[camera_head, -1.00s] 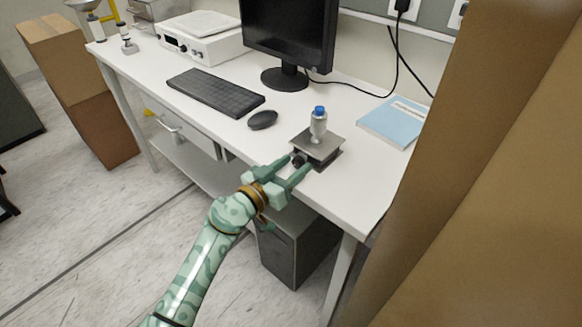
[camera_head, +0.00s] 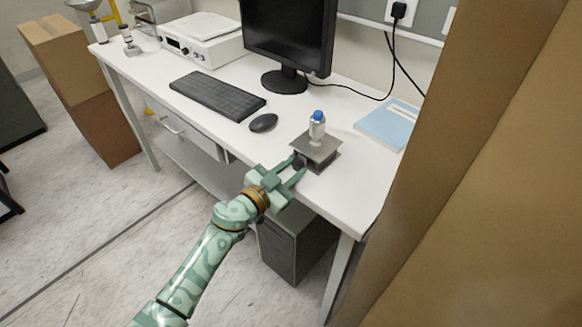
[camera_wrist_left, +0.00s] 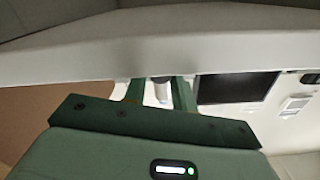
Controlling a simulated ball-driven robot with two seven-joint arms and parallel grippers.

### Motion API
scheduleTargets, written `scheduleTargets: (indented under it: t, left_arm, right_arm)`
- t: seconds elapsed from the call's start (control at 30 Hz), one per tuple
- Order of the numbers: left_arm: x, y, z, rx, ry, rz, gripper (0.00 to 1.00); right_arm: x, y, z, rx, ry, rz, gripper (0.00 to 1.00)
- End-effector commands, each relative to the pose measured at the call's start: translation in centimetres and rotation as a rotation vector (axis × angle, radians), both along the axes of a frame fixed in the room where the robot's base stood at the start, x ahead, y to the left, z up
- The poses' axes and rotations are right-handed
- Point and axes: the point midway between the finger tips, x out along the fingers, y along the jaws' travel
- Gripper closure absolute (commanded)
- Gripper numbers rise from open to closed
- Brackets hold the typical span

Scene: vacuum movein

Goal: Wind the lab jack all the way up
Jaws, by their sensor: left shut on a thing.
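The lab jack (camera_head: 321,147) stands near the front edge of the white desk, its grey top plate a little above the desktop. A small clear bottle with a blue cap (camera_head: 317,128) stands upright on the plate. My left gripper (camera_head: 297,167) reaches in from the desk's front, shut on the jack's dark knob (camera_head: 298,163), which its fingers partly hide. In the left wrist view the green fingers (camera_wrist_left: 158,92) point away from the camera, with a pale object between them that I cannot make out clearly. My right gripper is not in view.
A mouse (camera_head: 263,122), a keyboard (camera_head: 217,95) and a monitor (camera_head: 288,40) are left of and behind the jack. A blue book (camera_head: 387,124) lies to its right. Large brown cardboard (camera_head: 480,200) blocks the right side. A dark cabinet (camera_head: 296,245) stands under the desk.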

Motion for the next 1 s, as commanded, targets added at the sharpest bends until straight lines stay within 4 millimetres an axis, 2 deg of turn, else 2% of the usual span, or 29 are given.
scheduleTargets:
  t: [0.23,0.27,0.33,0.63,0.73,0.87,1.0]
  left_arm:
    - [0.0,0.0,0.0,0.003,-0.003,0.001,0.96]
    - [0.0,0.0,0.0,0.002,-0.002,0.001,0.71]
    - [0.0,0.0,0.0,0.002,-0.002,0.0,0.51]
    - [-0.1,0.1,0.0,0.002,-0.001,0.0,0.51]
    - [-0.7,0.5,0.1,0.002,-0.002,0.0,0.51]
    - [-2.8,2.0,0.2,0.003,-0.001,0.0,0.51]
    - [-5.9,4.3,0.2,0.003,0.001,0.0,0.51]
  right_arm:
    - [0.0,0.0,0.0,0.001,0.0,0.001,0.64]
    - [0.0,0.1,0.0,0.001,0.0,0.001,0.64]
    - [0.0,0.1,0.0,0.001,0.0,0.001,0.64]
    - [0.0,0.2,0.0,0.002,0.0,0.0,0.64]
    - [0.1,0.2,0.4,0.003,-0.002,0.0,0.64]
    - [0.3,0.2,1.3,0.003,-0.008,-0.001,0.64]
    - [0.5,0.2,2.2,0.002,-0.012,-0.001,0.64]
